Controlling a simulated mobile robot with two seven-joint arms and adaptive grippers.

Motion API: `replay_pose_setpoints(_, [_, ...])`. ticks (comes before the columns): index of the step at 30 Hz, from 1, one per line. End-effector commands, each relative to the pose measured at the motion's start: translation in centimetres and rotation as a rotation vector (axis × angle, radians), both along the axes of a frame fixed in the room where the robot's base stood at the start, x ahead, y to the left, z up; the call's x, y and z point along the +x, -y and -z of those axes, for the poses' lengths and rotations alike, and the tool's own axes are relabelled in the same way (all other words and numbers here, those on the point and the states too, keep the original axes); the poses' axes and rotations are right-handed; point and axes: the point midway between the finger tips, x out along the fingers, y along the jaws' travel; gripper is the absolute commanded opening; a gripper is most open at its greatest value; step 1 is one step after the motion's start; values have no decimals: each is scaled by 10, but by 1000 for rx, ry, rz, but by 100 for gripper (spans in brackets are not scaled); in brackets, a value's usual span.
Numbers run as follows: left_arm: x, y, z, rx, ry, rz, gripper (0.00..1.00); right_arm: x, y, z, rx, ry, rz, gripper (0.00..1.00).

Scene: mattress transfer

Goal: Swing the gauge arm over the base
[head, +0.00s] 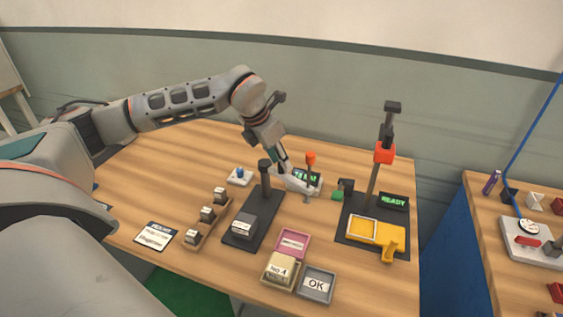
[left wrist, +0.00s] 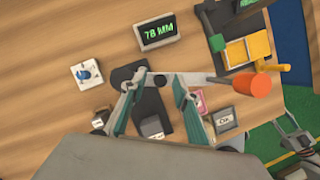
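The gauge stand's dark base (head: 262,208) lies on the wooden table with a grey block (head: 241,226) on its near end and a dark post (head: 265,178) at its far end. In the left wrist view the gauge arm (left wrist: 222,80) is a grey bar running from the post's pivot (left wrist: 160,80) to the right, off to the side of the base. Its orange knob (head: 310,158) is at the far end. My left gripper (head: 285,170) is by the post and arm, fingers spread apart and apparently empty; exact contact cannot be told.
A display reading 78 MM (left wrist: 159,31) stands behind the stand. A white switch box (head: 239,177) is to its left, block holder (head: 207,217) nearer. Pink (head: 293,244) and grey OK trays (head: 316,285) are in front; a READY fixture (head: 374,215) is right.

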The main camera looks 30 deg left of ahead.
Motion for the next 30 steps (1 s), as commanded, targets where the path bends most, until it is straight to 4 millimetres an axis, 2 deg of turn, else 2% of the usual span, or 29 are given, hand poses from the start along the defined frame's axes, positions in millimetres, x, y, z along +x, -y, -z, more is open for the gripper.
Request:
replay_pose_setpoints(6, [7, 2, 15, -1, 1, -1, 30, 1, 5, -1, -5, -1, 8, 40])
replay_pose_setpoints(14, [7, 2, 17, 0, 1, 0, 30, 1, 5, -1, -4, -1, 9, 40])
replay_pose_setpoints(15, [7, 2, 17, 0, 1, 0, 25, 1, 4, -1, -4, -1, 9, 40])
replay_pose_setpoints(18, [7, 2, 17, 0, 1, 0, 0, 1, 3, -1, -3, -1, 7, 40])
replay_pose_setpoints(30, [0, -5, 18, 0, 0, 4, 0, 1, 0, 0, 2, 1, 3, 40])
